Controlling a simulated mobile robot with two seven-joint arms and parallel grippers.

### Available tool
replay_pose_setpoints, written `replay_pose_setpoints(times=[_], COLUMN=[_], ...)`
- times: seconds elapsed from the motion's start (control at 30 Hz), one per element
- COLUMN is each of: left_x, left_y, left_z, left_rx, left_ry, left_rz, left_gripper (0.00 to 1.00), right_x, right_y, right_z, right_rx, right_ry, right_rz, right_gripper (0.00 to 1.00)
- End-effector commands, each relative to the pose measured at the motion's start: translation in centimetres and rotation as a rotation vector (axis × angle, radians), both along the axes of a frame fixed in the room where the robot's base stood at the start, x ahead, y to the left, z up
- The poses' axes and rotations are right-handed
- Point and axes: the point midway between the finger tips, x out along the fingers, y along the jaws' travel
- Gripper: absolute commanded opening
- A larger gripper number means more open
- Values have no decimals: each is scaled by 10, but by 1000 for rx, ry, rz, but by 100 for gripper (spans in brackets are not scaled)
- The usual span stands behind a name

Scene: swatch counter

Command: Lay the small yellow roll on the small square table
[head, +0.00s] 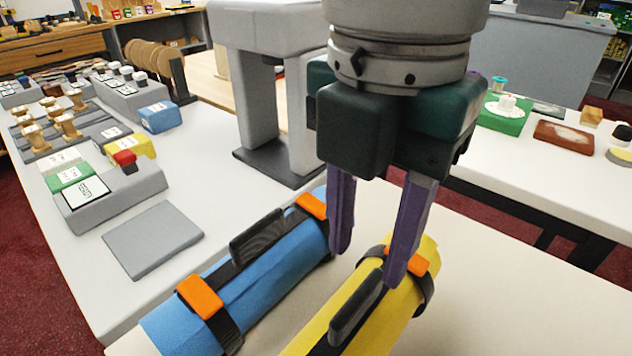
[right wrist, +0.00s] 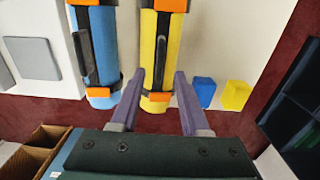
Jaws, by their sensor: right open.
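A yellow roll (head: 380,312) with black straps, orange buckles and a black handle lies on a cream tabletop (head: 480,310). It also shows in the right wrist view (right wrist: 160,48). My right gripper (head: 368,266) is open and points down over the yellow roll. In the right wrist view its purple fingers (right wrist: 159,78) appear on either side of the roll's near part. I cannot tell whether they touch it or hang above it. I cannot tell whether the cream tabletop is the small square table. My left gripper is not in view.
A similar blue roll (head: 250,285) lies close alongside the yellow one. A small blue piece (right wrist: 204,92) and a small yellow piece (right wrist: 235,95) sit near the tabletop's edge. A white counter (head: 190,290) with a flat grey pad (head: 152,240) stands to the left.

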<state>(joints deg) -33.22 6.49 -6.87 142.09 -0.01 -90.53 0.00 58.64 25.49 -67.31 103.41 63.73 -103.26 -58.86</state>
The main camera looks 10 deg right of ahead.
Motion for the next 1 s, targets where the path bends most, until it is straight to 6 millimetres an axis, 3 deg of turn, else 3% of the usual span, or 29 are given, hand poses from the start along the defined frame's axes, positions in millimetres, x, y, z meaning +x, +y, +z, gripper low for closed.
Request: replay_pose_setpoints(times=[0.1,0.3,0.73,0.87,1.0], left_x=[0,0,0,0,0], left_y=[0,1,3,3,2], left_z=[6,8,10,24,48], left_rx=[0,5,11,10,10], left_ry=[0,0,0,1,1], left_rz=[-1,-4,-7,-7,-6], left_gripper=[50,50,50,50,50], right_x=[0,0,-2,-12,-29], right_y=[1,1,3,20,50], right_z=[27,49,51,49,51], right_rx=[2,1,12,87,253], right_ry=[-2,0,1,1,4], right_rz=[2,2,-7,-78,-291], right_gripper=[46,46,46,46,46])
